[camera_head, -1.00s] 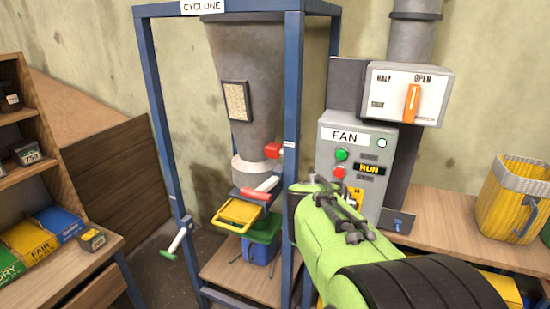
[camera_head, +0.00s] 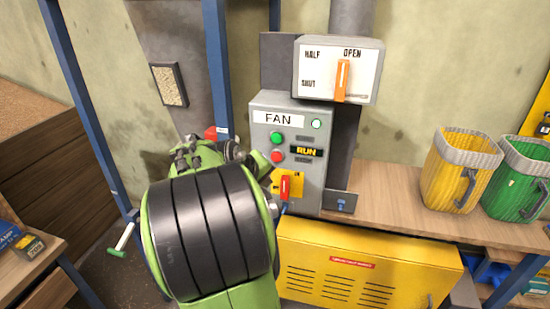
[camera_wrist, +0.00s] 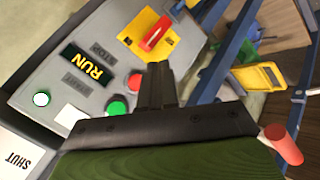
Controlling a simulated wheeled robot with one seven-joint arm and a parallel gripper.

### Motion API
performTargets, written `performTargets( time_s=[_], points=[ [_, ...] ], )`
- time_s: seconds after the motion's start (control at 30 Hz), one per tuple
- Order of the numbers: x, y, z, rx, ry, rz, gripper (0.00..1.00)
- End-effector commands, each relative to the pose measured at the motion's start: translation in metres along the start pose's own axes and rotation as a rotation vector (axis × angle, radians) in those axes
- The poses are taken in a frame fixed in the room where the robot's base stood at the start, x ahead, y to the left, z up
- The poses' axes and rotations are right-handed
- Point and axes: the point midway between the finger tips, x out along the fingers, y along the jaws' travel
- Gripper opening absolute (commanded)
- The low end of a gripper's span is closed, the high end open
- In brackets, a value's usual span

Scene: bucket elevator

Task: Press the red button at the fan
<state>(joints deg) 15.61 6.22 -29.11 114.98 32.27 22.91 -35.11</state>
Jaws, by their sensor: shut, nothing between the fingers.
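The fan box (camera_head: 262,107) is a grey panel labelled FAN, standing on the wooden bench. Its red button (camera_head: 277,156) sits below the green button (camera_head: 276,138), beside the lit RUN sign. In the wrist view the red button (camera_wrist: 135,83) shows just left of my shut fingers, with the green button (camera_wrist: 117,109) nearer. My gripper (camera_wrist: 160,75) is shut and empty, its tips close to the red button in the picture; I cannot tell whether they touch. In the head view my arm hides the fingers.
A red switch lever on a yellow plate (camera_head: 286,188) is low on the panel. Above is the orange damper handle (camera_head: 342,80), at OPEN. A blue frame post (camera_head: 218,70) stands left of the box. Yellow (camera_head: 455,175) and green (camera_head: 515,180) buckets stand on the bench at right.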

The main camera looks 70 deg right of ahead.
Motion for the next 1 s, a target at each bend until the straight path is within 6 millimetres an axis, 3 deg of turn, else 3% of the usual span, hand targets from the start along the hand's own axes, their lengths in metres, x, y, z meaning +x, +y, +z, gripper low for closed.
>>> performTargets(
  time_s=[0.47, 1.0],
  points=[
    [0.045, 0.034, -0.032, 0.000, -0.002, 0.001, 0.00],
    [0.050, 0.036, -0.036, -0.001, 0.000, 0.000, 0.00]
  ],
)
